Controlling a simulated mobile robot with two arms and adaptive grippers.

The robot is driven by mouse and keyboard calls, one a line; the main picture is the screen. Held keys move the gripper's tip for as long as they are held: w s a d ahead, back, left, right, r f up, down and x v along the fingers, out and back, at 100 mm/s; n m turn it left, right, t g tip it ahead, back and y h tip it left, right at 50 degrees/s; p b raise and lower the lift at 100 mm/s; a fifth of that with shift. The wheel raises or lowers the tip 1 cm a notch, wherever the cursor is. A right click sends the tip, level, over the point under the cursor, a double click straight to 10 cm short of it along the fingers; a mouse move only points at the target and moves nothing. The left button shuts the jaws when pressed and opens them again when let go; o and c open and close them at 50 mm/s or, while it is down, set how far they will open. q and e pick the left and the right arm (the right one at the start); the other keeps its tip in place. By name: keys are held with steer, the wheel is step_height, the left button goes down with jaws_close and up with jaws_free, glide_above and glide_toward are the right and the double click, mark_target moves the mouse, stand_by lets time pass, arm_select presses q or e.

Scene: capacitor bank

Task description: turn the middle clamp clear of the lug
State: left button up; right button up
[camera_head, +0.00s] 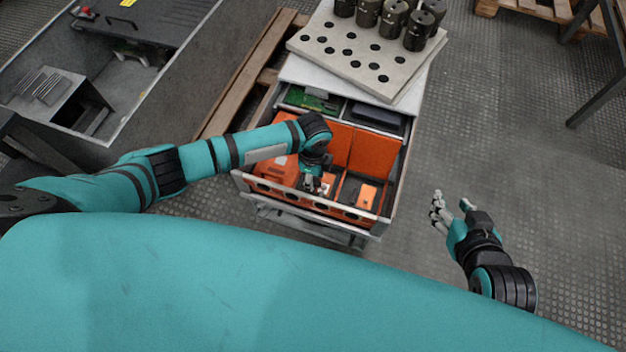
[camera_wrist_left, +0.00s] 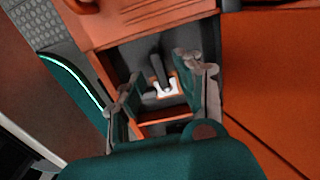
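My left gripper (camera_head: 317,185) reaches down into an open drawer (camera_head: 310,204) of orange blocks. In the left wrist view its two fingers (camera_wrist_left: 162,76) are spread, one on each side of a small recess. Between them is a dark upright lever (camera_wrist_left: 158,68) with a white forked piece (camera_wrist_left: 167,88) at its foot. This looks like a clamp at a lug, but I cannot tell which is which. No contact is clear. The gripper hides most of this spot in the head view. My right gripper (camera_head: 451,207) is open and empty, right of the drawer.
Orange blocks (camera_head: 276,171) and an orange panel (camera_head: 371,155) crowd the drawer around my left gripper. A grey board with holes (camera_head: 362,55) carries dark cylinders (camera_head: 395,18) behind it. A wooden pallet (camera_head: 247,75) lies left. The floor at right (camera_head: 500,130) is clear.

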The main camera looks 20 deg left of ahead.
arm_select(q)
steer(key=shift+f, duration=0.75)
arm_select(e)
steer(key=shift+w+a+r+t, duration=0.25)
steer(key=shift+w+r+t, duration=0.15)
steer(key=shift+w+r, duration=0.15)
steer(key=shift+w+a+r+t, duration=0.2)
steer(key=shift+w+r+t, duration=0.2)
steer(key=shift+r, duration=0.1)
arm_select(q)
steer(key=shift+c, duration=0.3)
jaws_close()
